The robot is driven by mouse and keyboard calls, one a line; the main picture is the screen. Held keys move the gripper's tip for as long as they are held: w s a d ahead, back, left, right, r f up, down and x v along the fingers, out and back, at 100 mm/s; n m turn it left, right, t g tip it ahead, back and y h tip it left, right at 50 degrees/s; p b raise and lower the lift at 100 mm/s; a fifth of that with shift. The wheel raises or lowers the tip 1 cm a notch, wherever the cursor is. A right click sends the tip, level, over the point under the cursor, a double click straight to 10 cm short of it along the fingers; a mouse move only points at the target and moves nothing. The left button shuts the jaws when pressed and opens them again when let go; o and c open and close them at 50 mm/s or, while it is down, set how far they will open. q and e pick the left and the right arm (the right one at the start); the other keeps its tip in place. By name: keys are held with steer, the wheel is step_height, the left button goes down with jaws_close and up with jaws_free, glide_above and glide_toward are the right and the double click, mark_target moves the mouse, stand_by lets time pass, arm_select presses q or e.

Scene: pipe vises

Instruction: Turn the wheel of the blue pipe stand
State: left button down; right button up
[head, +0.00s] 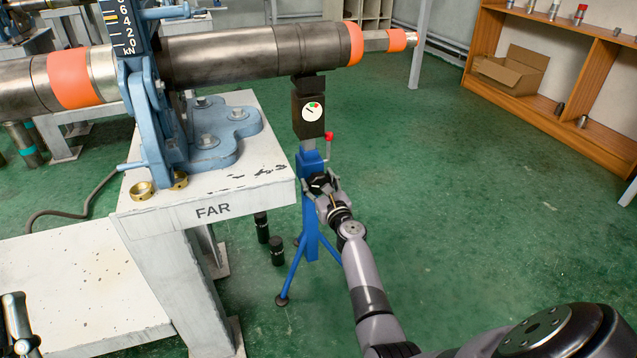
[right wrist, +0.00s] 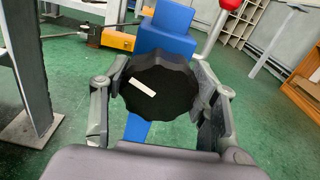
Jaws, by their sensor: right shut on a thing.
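The blue pipe stand (head: 311,232) stands on the floor right of the white table, under a long steel pipe (head: 258,54). It bears a dark block with a round gauge (head: 312,112) and a lever with a red knob (head: 329,137). Its wheel, a black scalloped knob with a white mark, fills the middle of the right wrist view (right wrist: 160,84); the blue post (right wrist: 166,24) is behind it. My right gripper (head: 324,186) is shut on the wheel, one finger on each side. Part of my left gripper (head: 17,322) shows at the lower left edge, its fingers unclear.
Black cylinders (head: 277,251) stand near the stand's legs. Green floor to the right is open, up to a wooden shelf (head: 560,121).

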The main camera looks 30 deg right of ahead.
steer(key=o, duration=1.2)
steer(key=v, duration=1.2)
steer(key=shift+f, duration=0.1)
